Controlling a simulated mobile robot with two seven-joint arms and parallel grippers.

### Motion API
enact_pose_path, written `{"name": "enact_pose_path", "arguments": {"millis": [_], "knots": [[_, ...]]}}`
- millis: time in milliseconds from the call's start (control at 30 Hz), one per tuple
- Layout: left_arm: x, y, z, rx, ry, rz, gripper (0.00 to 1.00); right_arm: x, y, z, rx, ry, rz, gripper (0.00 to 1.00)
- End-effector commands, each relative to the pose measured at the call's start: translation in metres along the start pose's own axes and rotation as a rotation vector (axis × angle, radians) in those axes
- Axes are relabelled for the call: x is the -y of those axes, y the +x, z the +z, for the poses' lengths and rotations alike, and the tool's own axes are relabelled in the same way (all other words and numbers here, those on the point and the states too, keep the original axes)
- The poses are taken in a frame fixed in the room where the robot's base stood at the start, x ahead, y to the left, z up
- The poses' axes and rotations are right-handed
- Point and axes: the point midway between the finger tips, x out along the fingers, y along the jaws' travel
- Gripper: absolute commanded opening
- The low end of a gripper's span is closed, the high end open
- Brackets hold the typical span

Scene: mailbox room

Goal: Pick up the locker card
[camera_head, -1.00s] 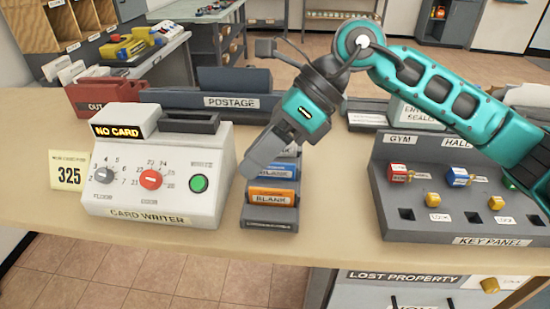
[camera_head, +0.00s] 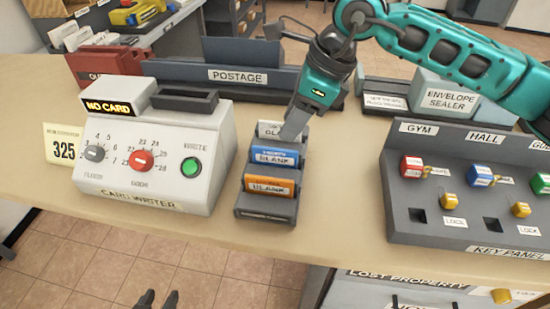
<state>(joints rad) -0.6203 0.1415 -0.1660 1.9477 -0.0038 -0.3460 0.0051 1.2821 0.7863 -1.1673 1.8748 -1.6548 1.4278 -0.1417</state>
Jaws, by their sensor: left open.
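A dark card holder (camera_head: 264,212) on the counter holds three upright cards marked BLANK. An orange card (camera_head: 269,187) is at the front, a blue card (camera_head: 274,157) in the middle and a white card (camera_head: 270,129) at the back. The small print on them is too blurred to tell which is the locker card. My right gripper (camera_head: 293,132) points down at the back white card and covers its right part. I cannot tell whether its fingers are around the card. My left gripper (camera_head: 157,299) shows only its two dark fingertips, apart and empty, low over the floor at the bottom edge.
The card writer (camera_head: 155,150), its display reading NO CARD, stands left of the holder. A 325 sign (camera_head: 62,144) is at far left. The key panel (camera_head: 440,233) is at right, the postage tray (camera_head: 180,72) behind. Bare counter (camera_head: 340,195) lies between holder and key panel.

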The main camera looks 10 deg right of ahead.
Motion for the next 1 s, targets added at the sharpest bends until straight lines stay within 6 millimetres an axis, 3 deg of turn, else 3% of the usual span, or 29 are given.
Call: {"name": "enact_pose_path", "arguments": {"millis": [433, 733, 1000], "knots": [[0.001, -0.003, -0.001, -0.002, 0.002, -0.001, 0.43, -0.003, 0.052, 0.001, 0.0, 0.0, 0.002, 0.38], [0.001, -0.003, 0.0, 0.001, 0.002, -0.002, 0.43, -0.002, 0.057, 0.001, 0.001, 0.0, 0.0, 0.38], [0.001, -0.003, 0.001, 0.002, 0.002, -0.003, 0.43, -0.002, 0.057, 0.001, 0.001, 0.001, 0.0, 0.12]]}}
